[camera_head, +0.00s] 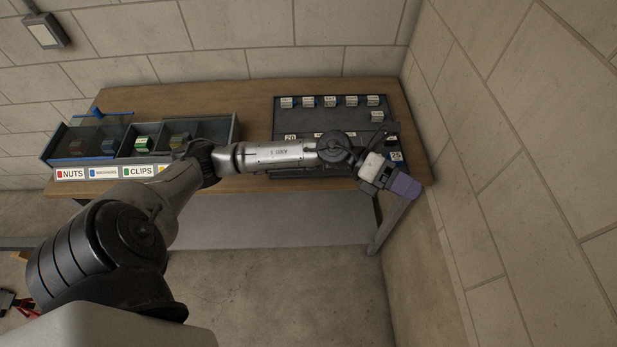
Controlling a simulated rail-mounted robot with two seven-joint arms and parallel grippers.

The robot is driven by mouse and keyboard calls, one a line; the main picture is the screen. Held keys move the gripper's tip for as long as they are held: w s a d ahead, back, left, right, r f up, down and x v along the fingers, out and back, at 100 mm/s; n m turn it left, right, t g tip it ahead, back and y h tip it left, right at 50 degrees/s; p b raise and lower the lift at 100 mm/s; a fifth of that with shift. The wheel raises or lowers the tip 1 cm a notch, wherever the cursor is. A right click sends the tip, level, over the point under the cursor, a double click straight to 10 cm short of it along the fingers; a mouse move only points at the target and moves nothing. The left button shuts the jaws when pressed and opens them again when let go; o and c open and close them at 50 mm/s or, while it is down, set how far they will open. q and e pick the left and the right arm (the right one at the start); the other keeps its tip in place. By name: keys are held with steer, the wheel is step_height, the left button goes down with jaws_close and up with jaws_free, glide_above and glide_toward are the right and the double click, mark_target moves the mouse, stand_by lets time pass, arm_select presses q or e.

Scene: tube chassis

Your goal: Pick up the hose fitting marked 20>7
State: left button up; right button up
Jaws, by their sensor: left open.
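Several small grey fittings with white labels stand on the dark board (300,120) at the back right of the table; one is the fitting (329,101) in the middle of the back row. Their labels are too small to read, so I cannot tell which is marked 20>7. One more fitting (376,115) sits at the right, in front of that row. My left gripper (405,187) is at the table's front right corner, in front of the board, with a purple end. It is open, and nothing shows held in it. My arm hides part of the board's front. My right gripper is out of view.
The wooden table (255,100) stands against the back wall, close to the right wall (500,150). Larger labels, 20 and 25, show on the board. Bare wood lies between bin and board.

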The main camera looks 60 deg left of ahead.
arm_select(q)
steer(key=a+f+m+g+y+b, duration=0.45)
steer(key=a+f, duration=0.25)
steer(key=f, duration=0.2)
steer(key=s+a+f+n+g+y+b, duration=0.15)
steer(key=a+y+b, duration=0.4)
steer(key=a, duration=0.65)
steer(key=s+a+f+g+y+b, duration=0.15)
steer(key=a+f+y+b, duration=0.35)
steer(key=a, duration=0.8)
steer(key=shift+y, duration=0.6)
steer(key=f, duration=0.4)
steer(key=shift+s+a+f+b, duration=0.2)
steer(key=shift+s+f+b, duration=0.05)
steer(key=shift+f+b, duration=0.1)
steer(key=shift+f, duration=0.45)
steer(key=shift+s+f+b, duration=0.15)
steer(key=shift+f+b, duration=0.8)
steer(key=shift+f, duration=1.65)
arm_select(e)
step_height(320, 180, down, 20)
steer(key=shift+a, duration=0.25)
